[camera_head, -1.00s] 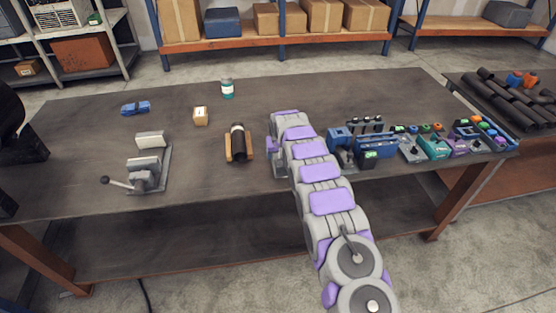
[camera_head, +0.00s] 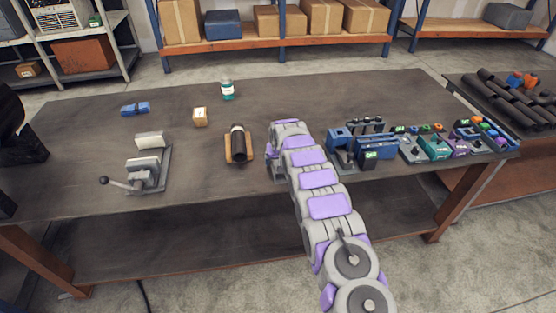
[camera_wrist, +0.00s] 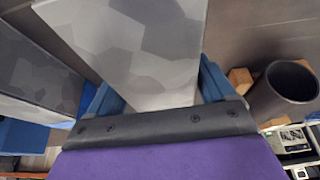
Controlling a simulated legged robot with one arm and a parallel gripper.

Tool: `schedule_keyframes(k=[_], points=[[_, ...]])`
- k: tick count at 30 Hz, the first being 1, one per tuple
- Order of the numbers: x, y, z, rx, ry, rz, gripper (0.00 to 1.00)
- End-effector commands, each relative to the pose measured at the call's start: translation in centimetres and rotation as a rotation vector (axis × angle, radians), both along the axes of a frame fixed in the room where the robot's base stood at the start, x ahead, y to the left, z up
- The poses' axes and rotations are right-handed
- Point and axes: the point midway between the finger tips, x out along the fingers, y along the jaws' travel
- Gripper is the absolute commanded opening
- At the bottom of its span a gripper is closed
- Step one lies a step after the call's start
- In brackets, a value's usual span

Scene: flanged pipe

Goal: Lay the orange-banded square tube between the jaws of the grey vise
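The grey vise (camera_head: 148,170) stands at the left of the workbench, its lever towards the front left. Its jaws look apart, with nothing seen between them. I cannot make out an orange-banded square tube in either view. My gripper (camera_head: 278,172) points down near the middle of the bench, right of a black round pipe (camera_head: 238,146) in a wooden cradle, and is mostly hidden by my arm. The wrist view shows my purple gripper body, pale mottled grey slabs and blue parts close up. The fingertips are not clear. The pipe's open end (camera_wrist: 290,80) shows at the right there.
Blue fixtures and small colourful parts (camera_head: 435,146) crowd the bench right of my arm. A small wooden box (camera_head: 200,117), a teal jar (camera_head: 227,90) and a blue item (camera_head: 135,109) stand behind. Dark tubes (camera_head: 500,95) lie on a side table.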

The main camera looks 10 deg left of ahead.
Motion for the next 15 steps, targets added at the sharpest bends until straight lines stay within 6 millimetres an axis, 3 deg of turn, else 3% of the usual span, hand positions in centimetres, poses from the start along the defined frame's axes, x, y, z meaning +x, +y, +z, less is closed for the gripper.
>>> schedule_keyframes(k=[3,15], points=[[0.00,0.00,-0.09,0.000,0.001,0.000,0.94],[-0.19,-0.03,0.79,0.000,0.000,0.000,0.94]])
